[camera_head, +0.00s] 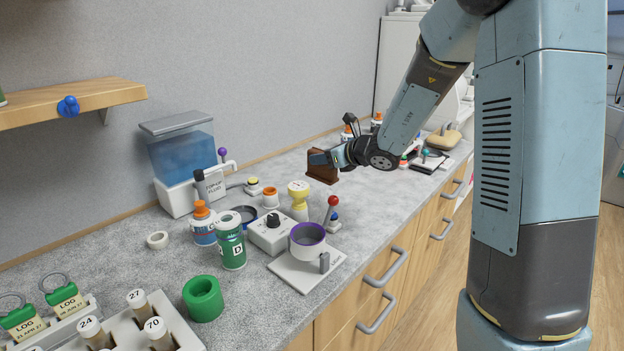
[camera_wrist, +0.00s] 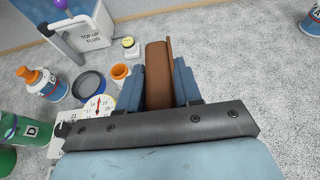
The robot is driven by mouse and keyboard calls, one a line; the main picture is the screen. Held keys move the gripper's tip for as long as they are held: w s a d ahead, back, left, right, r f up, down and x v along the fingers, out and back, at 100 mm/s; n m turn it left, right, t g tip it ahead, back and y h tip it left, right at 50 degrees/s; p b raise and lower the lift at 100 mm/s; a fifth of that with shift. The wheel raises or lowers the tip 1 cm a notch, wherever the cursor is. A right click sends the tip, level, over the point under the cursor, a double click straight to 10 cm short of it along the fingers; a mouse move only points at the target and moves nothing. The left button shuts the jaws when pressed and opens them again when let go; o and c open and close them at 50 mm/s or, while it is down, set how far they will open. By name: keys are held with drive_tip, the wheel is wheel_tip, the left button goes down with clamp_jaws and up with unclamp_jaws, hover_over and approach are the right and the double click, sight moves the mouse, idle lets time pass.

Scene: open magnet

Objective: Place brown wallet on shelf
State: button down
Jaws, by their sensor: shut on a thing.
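The brown wallet (camera_head: 322,165) is held by my gripper (camera_head: 333,158) above the counter, to the right of the yellow-and-white gauge. In the wrist view, the wallet (camera_wrist: 158,75) stands between the two blue fingers of my gripper (camera_wrist: 158,88), which are shut on it from both sides. The wooden shelf (camera_head: 70,102) is on the wall at the upper left, well to the left of my gripper. Its top shows only partly.
The grey counter (camera_head: 375,207) has a blue water tank (camera_head: 183,155), a green bottle (camera_head: 230,240), an orange-capped bottle (camera_head: 203,225), a gauge (camera_head: 299,195) and a control box (camera_head: 270,235). A blue knob (camera_head: 68,107) is at the shelf's front edge. Bare counter lies right of the gauge.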

sight(314, 168)
drive_tip(key=w+f, duration=0.1)
drive_tip(key=f, duration=0.1)
drive_tip(key=w+a+f, duration=0.1)
drive_tip(key=w+f, duration=0.1)
drive_tip(key=w+a+f, duration=0.1)
drive_tip(key=f, duration=0.1)
drive_tip(key=shift+w+a, duration=0.1)
drive_tip(key=shift+w, duration=0.15)
drive_tip(key=shift+w+f, duration=0.1)
drive_tip(key=shift+f, duration=1.45)
drive_tip(key=c, duration=0.8)
unclamp_jaws()
drive_tip(key=shift+f, duration=0.1)
